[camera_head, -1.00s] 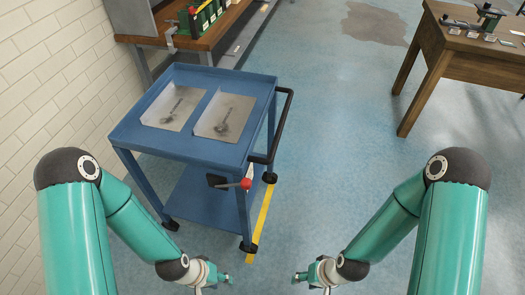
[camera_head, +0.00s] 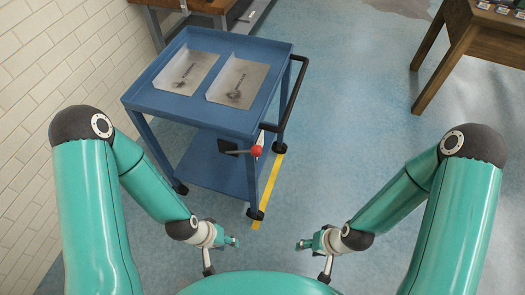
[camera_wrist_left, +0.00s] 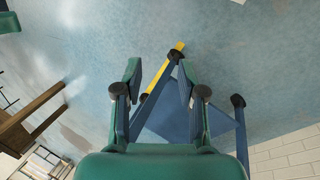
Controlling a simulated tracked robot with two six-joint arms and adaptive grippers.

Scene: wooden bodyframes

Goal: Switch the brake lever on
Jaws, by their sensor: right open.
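The brake lever is a thin rod with a red knob (camera_head: 257,150), mounted at a dark plate (camera_head: 228,146) on the front of the blue cart (camera_head: 205,115). The rod points right, with its knob beside the cart's front right leg. My left gripper (camera_head: 232,241) is below and nearer than the lever, apart from it. In the left wrist view its two fingers (camera_wrist_left: 158,68) are spread and empty, with parts of the cart beyond them. My right gripper (camera_head: 303,244) is open and empty, to the right of the left one, clear of the cart.
Two sheets with dark tool outlines (camera_head: 238,82) lie on the cart top. A black handle (camera_head: 293,95) runs along its right side, above a yellow floor stripe (camera_head: 268,190). A brick wall (camera_head: 50,60) stands left, a wooden table (camera_head: 480,45) far right. Floor between cart and table is clear.

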